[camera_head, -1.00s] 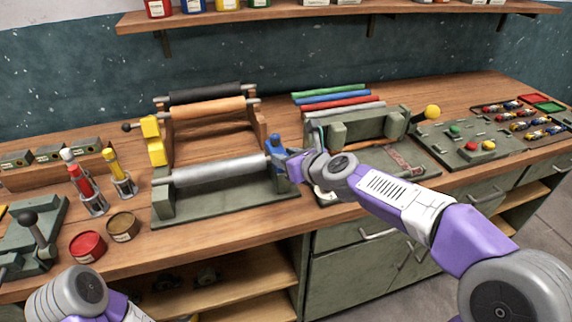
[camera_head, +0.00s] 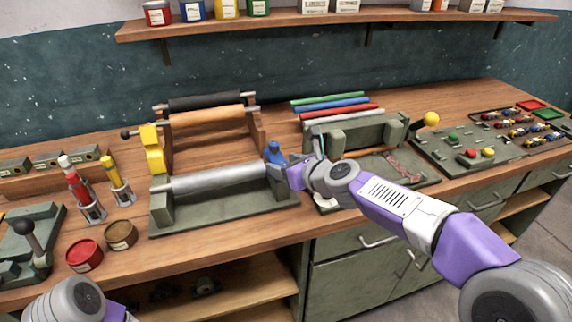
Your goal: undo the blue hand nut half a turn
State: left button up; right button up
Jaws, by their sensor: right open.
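The blue hand nut (camera_head: 274,153) sits at the right end of the green roller stand (camera_head: 222,219), above the end of the grey metal roller (camera_head: 218,178). My right gripper (camera_head: 287,168) is at the nut's lower right, with its jaws open. The jaws partly hide the nut's lower part, and I cannot tell whether they touch it. My left arm (camera_head: 75,300) shows only as a grey joint and a purple link at the bottom left edge. Its gripper is outside the picture.
A yellow clamp (camera_head: 152,150) stands at the roller stand's left end. A rack with black and orange rollers (camera_head: 205,112) stands behind. Red and brown tins (camera_head: 84,255) sit front left. A green vise-like fixture (camera_head: 355,137) lies behind my right arm.

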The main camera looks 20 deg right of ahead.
jog(key=p+v, duration=0.1)
jog(key=v, duration=0.6)
jog(key=shift+s+p, duration=0.3)
jog(key=shift+p, duration=0.05)
